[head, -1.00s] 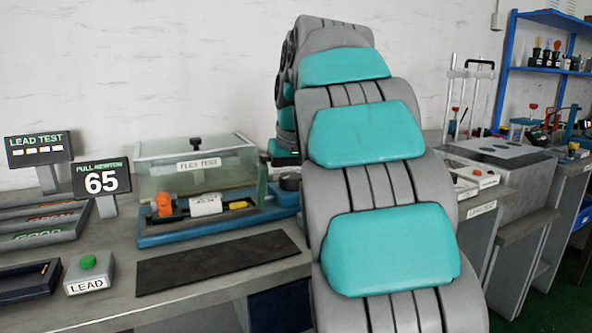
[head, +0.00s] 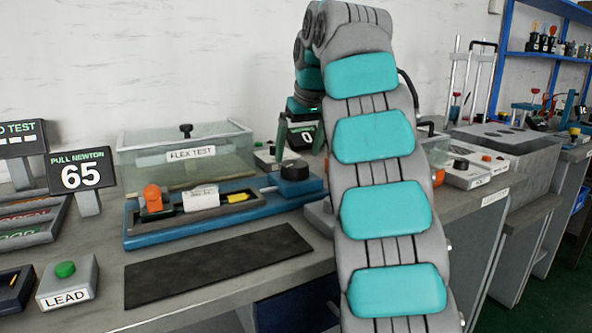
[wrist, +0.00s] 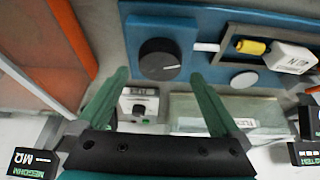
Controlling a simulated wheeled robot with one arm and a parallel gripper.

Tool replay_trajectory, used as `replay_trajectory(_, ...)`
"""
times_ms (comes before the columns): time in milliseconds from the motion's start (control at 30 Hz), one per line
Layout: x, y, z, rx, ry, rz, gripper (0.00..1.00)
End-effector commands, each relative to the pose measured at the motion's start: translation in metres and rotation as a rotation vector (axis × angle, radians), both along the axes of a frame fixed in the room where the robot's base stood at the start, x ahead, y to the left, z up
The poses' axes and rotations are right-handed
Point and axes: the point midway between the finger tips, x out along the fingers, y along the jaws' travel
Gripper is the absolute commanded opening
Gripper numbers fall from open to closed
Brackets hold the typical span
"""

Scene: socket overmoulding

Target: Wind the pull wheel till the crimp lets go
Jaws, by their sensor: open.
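The pull wheel is a round black knob (head: 294,171) on the right end of the blue pull tester (head: 135,237); it also shows in the wrist view (wrist: 160,58). The tester carries an orange clamp (head: 153,197), a white block (head: 201,197) and a yellow piece, apparently the crimp (head: 238,198). The yellow piece also shows in the wrist view (wrist: 250,47). My gripper (head: 299,152) is open and empty above the wheel. In the wrist view its green fingertips (wrist: 158,75) lie to either side of the knob, apparently not touching it.
The PULL NEWTON display (head: 82,172) reads 65. The clear FLEX TEST box (head: 150,158) stands behind the tester. A black mat (head: 215,262) lies in front. The LEAD button box (head: 68,284) is at the left front.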

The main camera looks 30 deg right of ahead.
Motion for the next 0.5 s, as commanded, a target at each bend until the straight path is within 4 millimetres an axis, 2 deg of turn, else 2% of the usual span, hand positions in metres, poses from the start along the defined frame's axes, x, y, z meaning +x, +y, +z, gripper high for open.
replay_trajectory(33,0.003,-0.001,-0.012,-0.001,0.000,-0.001,1.00)
replay_trajectory(100,0.006,-0.001,-0.021,0.001,0.000,-0.002,1.00)
replay_trajectory(300,0.013,0.000,-0.035,0.004,0.005,-0.001,1.00)
replay_trajectory(500,0.016,0.000,-0.038,0.003,0.000,-0.001,1.00)
